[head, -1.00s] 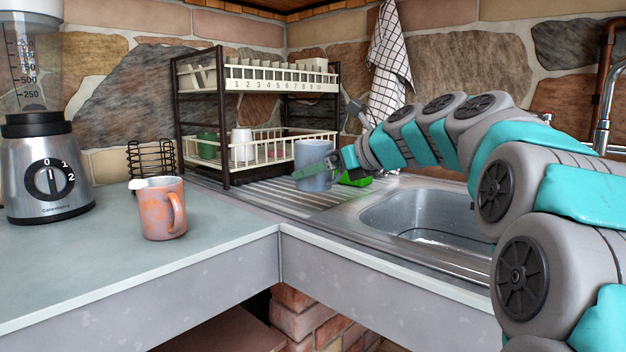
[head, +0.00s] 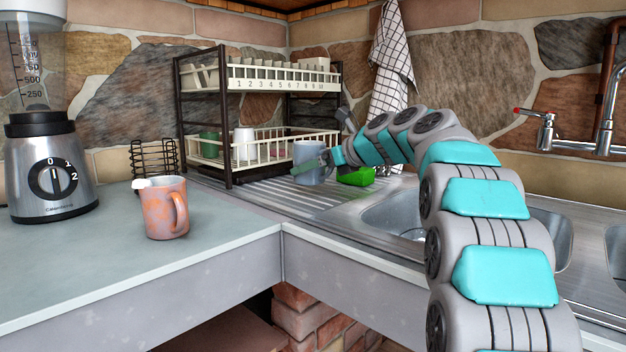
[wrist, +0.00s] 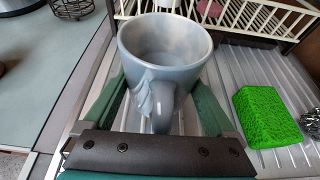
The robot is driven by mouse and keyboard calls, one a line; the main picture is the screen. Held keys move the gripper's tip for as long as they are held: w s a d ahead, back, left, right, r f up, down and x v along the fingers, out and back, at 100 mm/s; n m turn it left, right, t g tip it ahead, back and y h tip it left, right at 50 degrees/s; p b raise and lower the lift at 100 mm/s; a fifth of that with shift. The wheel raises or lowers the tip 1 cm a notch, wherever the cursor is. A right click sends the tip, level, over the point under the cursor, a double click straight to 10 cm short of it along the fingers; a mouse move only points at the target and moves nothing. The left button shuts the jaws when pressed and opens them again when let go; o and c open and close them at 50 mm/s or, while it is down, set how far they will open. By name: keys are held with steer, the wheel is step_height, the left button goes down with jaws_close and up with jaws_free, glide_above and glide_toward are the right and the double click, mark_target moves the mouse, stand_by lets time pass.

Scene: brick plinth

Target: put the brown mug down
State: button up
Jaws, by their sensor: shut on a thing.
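My gripper (head: 314,164) is shut on a grey-blue mug (head: 309,174), not a brown one. The mug is upright over the ribbed metal drainboard (head: 285,195), in front of the dish rack. I cannot tell if its base touches the board. In the wrist view the mug (wrist: 165,50) sits between the green fingers, its handle toward the camera and its inside looking empty. An orange-brown mottled mug (head: 161,205) stands upright on the counter at the left, away from my gripper.
The dark-framed dish rack (head: 227,120) stands just behind the mug. A green sponge (wrist: 266,115) lies to the mug's right, with a metal scourer (wrist: 312,122) beside it. The sink (head: 385,215) is at the right. A blender (head: 48,170) and wire holder (head: 152,160) stand left.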

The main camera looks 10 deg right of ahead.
mark_target(321, 177)
steer(key=shift+f, duration=1.3)
steer(key=shift+f, duration=0.15)
steer(key=o, duration=1.4)
steer(key=shift+f, duration=0.1)
steer(key=shift+b, duration=0.3)
steer(key=v, duration=1.2)
steer(key=shift+s+d+p, duration=0.1)
steer(key=shift+p, duration=0.2)
